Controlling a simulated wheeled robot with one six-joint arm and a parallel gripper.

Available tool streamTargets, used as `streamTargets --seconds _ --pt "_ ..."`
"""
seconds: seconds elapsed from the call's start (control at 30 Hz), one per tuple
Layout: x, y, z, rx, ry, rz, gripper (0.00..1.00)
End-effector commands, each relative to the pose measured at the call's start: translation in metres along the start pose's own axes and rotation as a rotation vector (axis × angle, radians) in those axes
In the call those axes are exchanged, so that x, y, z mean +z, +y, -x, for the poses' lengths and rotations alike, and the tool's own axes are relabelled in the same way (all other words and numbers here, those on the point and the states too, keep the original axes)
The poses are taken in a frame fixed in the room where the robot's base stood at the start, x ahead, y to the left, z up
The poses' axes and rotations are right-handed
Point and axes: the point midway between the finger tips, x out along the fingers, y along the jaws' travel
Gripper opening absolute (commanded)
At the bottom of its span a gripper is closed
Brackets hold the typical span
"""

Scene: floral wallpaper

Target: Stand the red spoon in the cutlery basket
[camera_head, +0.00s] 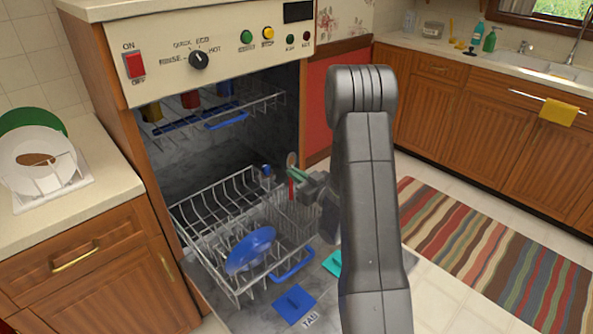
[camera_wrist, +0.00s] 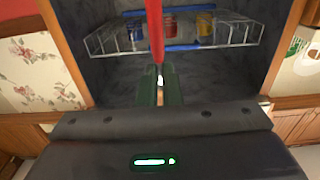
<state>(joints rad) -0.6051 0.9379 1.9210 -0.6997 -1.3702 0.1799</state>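The red spoon (camera_head: 291,188) is in my gripper (camera_head: 299,174), with its red handle hanging down and its oval bowl up. In the wrist view the red handle (camera_wrist: 154,28) runs from the top edge to between my green fingertips (camera_wrist: 160,84), which are shut on it. My gripper is above the right part of the pulled-out lower rack. The cutlery basket seems to be the fine wire section (camera_head: 298,217) below the spoon, partly hidden by my arm. The spoon appears above it; I cannot tell whether the handle's lower end is inside.
The lower rack (camera_head: 190,215) holds a blue dish (camera_head: 250,250). The upper rack (camera_head: 215,115) with coloured cups is above and behind. The open door carries a blue tablet (camera_head: 294,303) and a teal piece (camera_head: 332,262). A counter with a dish stand (camera_head: 52,190) is at left.

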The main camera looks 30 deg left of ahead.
Motion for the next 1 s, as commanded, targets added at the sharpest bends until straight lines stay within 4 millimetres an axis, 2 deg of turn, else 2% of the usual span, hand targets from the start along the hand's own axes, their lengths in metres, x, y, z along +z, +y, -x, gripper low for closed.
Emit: streamTargets --seconds 0.1,1.0 --pt "0.013 0.0 0.0 0.0 0.0 0.0 0.0" --pt "0.076 0.0 0.001 0.0 0.001 -0.001 0.0"
